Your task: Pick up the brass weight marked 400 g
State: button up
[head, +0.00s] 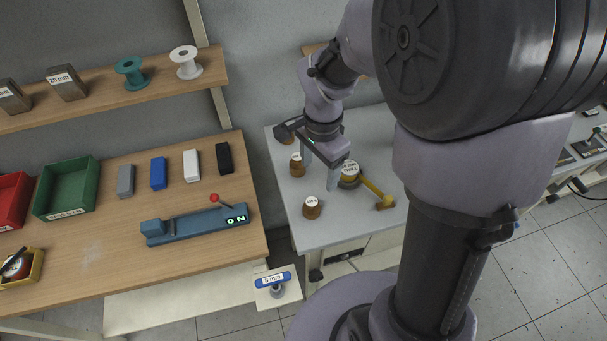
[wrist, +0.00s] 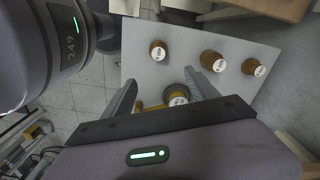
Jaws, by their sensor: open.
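Three brown-brass weights with white round labels stand on the grey table (head: 285,205). In the wrist view they are a near-left one (wrist: 157,52), a middle one (wrist: 212,63) and a right one (wrist: 253,68). The head view shows a front weight (head: 312,210), whose label seems to read 400 g, and one behind it (head: 297,169). The labels are too small to read surely. My gripper (head: 321,167) is open and empty above the table; its spread fingers also show in the wrist view (wrist: 160,82). A round labelled object (head: 348,180) lies below, beside the right finger.
The wooden bench (head: 100,275) at left carries a blue lever device (head: 190,226), several small blocks and a green bin (head: 67,187). A gap separates bench and grey table.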

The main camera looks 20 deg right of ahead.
aim_at(312, 202)
jog(key=f+b, duration=0.3)
jog(key=f, duration=0.7)
jog(key=shift+a+f, duration=0.1)
jog(key=shift+a, duration=0.1)
jog(key=f, duration=0.1)
jog(key=a+f+b, duration=0.1)
jog(key=f, duration=0.1)
jog(key=f+b, duration=0.1)
jog(key=shift+s+a+f, duration=0.15)
jog(key=shift+s+f, duration=0.15)
jog(key=shift+s, duration=0.05)
jog(key=shift+f, duration=0.25)
jog(key=shift+r, duration=0.1)
grip_shut()
